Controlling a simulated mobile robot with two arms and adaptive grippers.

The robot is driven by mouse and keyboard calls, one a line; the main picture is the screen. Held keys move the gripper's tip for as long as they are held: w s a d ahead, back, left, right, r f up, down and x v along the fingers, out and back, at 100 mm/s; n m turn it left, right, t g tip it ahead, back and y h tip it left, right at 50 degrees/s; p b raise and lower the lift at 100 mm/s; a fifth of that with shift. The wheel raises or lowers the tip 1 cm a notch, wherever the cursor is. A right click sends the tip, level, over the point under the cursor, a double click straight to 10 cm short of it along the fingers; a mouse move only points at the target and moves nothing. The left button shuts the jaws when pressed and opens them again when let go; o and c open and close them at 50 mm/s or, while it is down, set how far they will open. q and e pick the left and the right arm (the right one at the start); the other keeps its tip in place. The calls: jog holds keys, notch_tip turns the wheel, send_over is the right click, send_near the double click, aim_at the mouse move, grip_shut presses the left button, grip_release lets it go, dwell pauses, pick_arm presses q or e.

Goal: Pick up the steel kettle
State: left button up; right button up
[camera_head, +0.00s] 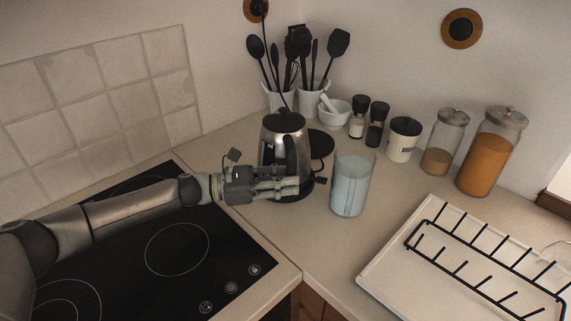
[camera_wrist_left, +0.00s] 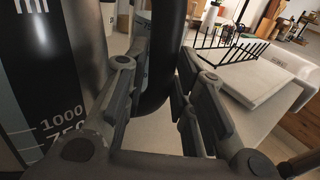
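The steel kettle (camera_head: 270,150), with a black lid and black handle, stands upright on the counter near the cooktop's corner in the head view. My left gripper (camera_head: 290,186) reaches across its lower front from the left. In the left wrist view, the kettle's steel side with volume marks (camera_wrist_left: 50,60) fills the left. The black handle (camera_wrist_left: 165,50) lies between the two fingers of my left gripper (camera_wrist_left: 162,75). The fingers look closed in against the handle on both sides. The gripper hides part of the kettle's lower body. My right gripper is not in view.
Utensil pots (camera_head: 280,100) and several jars line the wall. A dish rack (camera_head: 480,260) sits right. The front middle counter is free.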

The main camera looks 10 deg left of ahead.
pick_arm(q)
grip_shut()
